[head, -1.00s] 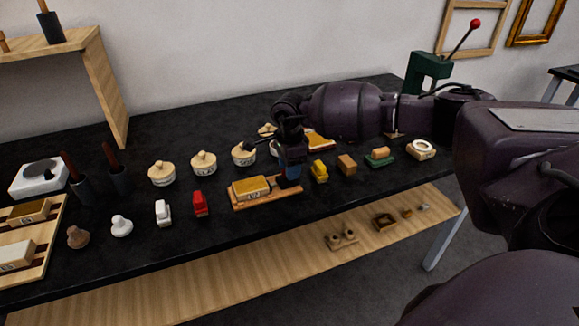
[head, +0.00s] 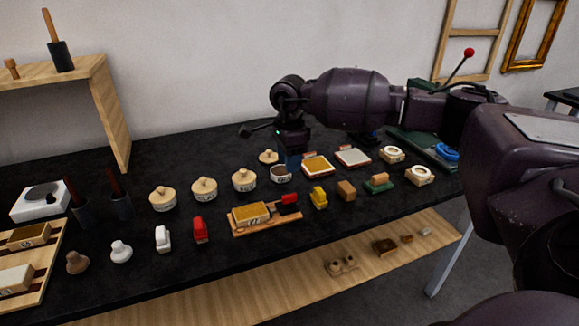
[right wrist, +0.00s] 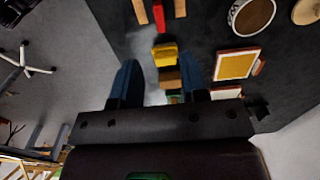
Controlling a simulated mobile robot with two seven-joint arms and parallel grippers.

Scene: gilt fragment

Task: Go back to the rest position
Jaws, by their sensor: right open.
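My right gripper (head: 291,158) hangs over the black table behind the front row of small objects, its blue fingers pointing down. In the right wrist view its fingers (right wrist: 161,65) are spread apart with nothing gripped between them. A wooden tray (head: 266,227) holds a gold-topped labelled block (head: 250,213) and a small red and black piece (head: 289,202). The gripper is behind and above this tray, apart from it. My left gripper is not in view.
A yellow piece (head: 319,197), a brown block (head: 346,190) and a gold pad (head: 317,165) are near the gripper. Several lidded pots stand left of it. A green press with a red-knobbed lever (head: 469,53) is at the right. A wooden shelf (head: 111,115) stands back left.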

